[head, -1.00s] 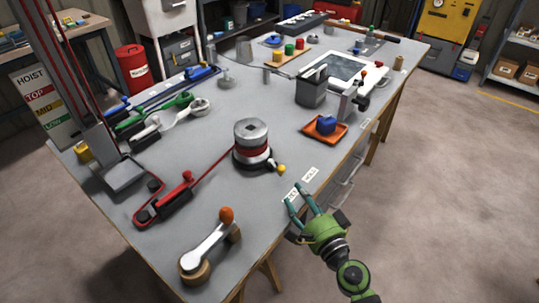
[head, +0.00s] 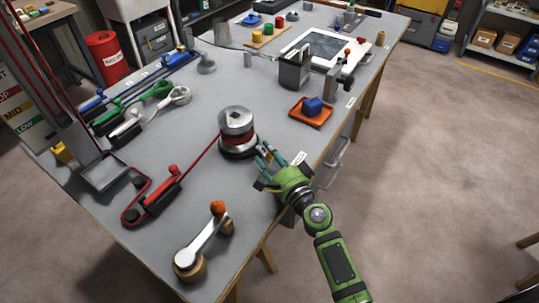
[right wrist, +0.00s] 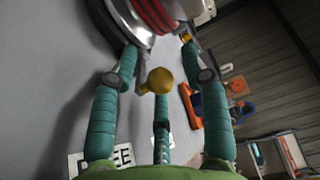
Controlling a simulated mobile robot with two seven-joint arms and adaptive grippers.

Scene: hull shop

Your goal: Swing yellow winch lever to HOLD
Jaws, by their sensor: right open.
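The winch (head: 237,122) is a silver drum wound with red rope, on the bench near the front edge. My right gripper (head: 262,153) is open and low over the bench, right beside the winch base. In the right wrist view the lever's yellow knob (right wrist: 159,80) sits between the spread teal fingers; I cannot tell whether any finger touches it. The gripper hides the lever in the head view. A white label ending in "EE" (right wrist: 100,160) shows at the lower left of the wrist view. The other label (head: 300,158) is partly visible beside the gripper. My left gripper is out of view.
A crank with an orange knob (head: 217,208) stands at the bench's near corner. A red rope clutch (head: 160,190) lies left of the winch. An orange tray (head: 311,117) with a blue block is to the right. Bare bench (head: 195,130) lies left of the drum.

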